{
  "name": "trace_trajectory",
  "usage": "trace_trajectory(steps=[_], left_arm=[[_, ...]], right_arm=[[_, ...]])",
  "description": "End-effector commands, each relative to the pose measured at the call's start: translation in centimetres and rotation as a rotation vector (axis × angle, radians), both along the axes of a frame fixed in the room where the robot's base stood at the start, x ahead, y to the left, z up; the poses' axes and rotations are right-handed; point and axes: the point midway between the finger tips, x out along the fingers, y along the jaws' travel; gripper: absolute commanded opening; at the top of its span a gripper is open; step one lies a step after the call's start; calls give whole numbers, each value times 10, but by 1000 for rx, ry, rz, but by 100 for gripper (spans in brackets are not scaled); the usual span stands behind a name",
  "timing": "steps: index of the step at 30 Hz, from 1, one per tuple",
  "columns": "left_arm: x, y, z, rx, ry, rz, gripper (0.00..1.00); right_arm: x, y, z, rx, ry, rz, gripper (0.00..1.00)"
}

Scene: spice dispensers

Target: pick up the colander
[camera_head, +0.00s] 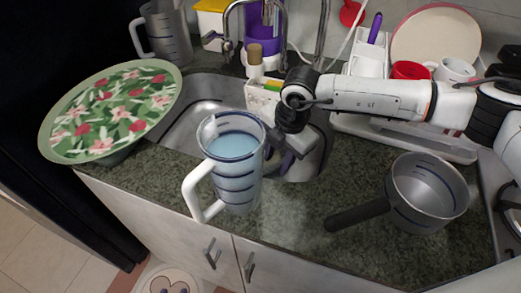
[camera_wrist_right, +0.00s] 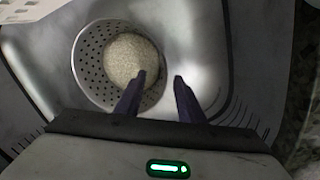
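The colander (camera_wrist_right: 90,68) is a round grey bowl with rows of holes, holding a pale grainy mass (camera_wrist_right: 131,60), in the right wrist view. It is inside the metal sink (camera_wrist_right: 205,28). My right gripper (camera_wrist_right: 160,78) is open, with two dark fingers apart and nothing between them. Its left finger overlaps the colander's right side in the picture; I cannot tell whether they touch. In the head view my right gripper (camera_head: 290,158) points down over the sink, and I cannot make out the colander there. My left gripper is not in view.
A clear jug (camera_head: 234,181) with bluish liquid and a white handle stands before the sink. A floral tray (camera_head: 112,108) is at left, a grey pot (camera_head: 424,193) at right. The faucet (camera_head: 321,45) rises behind. A dish rack (camera_head: 405,130) sits behind my right arm.

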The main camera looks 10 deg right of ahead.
Motion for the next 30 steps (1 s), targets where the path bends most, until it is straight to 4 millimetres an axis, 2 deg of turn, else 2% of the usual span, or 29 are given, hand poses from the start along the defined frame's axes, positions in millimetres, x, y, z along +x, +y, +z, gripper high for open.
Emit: trace_trajectory(steps=[3,10,16,17,30], left_arm=[[0,0,1,0,0,0,31],[0,1,1,1,0,1,31],[0,1,0,1,0,1,31],[0,1,0,1,1,1,31],[0,0,0,2,1,0,31]], right_arm=[[1,1,-10,1,1,0,35],[2,1,-11,1,0,0,35],[1,1,-11,1,0,0,1],[1,1,-11,1,0,0,0],[1,1,-10,1,2,1,0]])
